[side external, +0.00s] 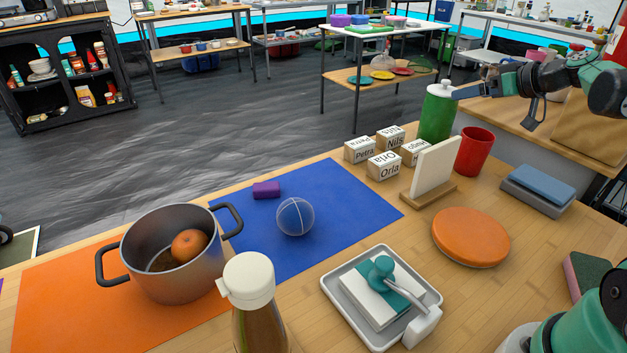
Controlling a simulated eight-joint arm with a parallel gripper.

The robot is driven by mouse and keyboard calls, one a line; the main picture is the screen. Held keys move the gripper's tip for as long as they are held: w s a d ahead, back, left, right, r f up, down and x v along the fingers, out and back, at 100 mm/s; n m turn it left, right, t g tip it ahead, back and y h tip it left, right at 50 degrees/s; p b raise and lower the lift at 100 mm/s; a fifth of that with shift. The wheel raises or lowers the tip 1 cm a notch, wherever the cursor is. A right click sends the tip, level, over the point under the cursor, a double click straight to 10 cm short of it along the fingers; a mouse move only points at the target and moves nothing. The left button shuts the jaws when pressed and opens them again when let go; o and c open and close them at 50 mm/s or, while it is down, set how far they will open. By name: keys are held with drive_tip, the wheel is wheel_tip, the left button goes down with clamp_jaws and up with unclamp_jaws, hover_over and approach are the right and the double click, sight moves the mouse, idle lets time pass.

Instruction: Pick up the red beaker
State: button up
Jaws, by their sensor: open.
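The red beaker (474,153) stands upright on the wooden table toward the right, behind a white upright board (436,166) on a wooden foot. My gripper (497,106) reaches in from the upper right. In the picture it shows above the beaker, with its fingers spread and nothing between them. The gripper and the beaker appear apart; how far apart in depth I cannot tell. The board's edge is close to the beaker's left side.
A green canister (437,114) stands behind the beaker, left of it. Name blocks (384,166) sit to the left. Blue-grey stacked pads (540,188) lie right, an orange disc (470,238) in front.

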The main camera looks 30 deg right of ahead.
drive_tip(key=t+h, duration=0.1)
drive_tip(key=h, duration=0.1)
hover_over(490, 145)
drive_tip(key=s+a, duration=0.1)
wheel_tip(490, 145, down, 2)
drive_tip(key=d, duration=0.1)
drive_tip(key=shift+t, duration=0.4)
drive_tip(key=f, duration=1)
drive_tip(key=shift+s+a+f, duration=0.15)
drive_tip(key=shift+s+f, duration=0.15)
drive_tip(key=shift+x, duration=2.8)
drive_tip(key=shift+f, duration=0.1)
drive_tip(key=c, duration=0.9)
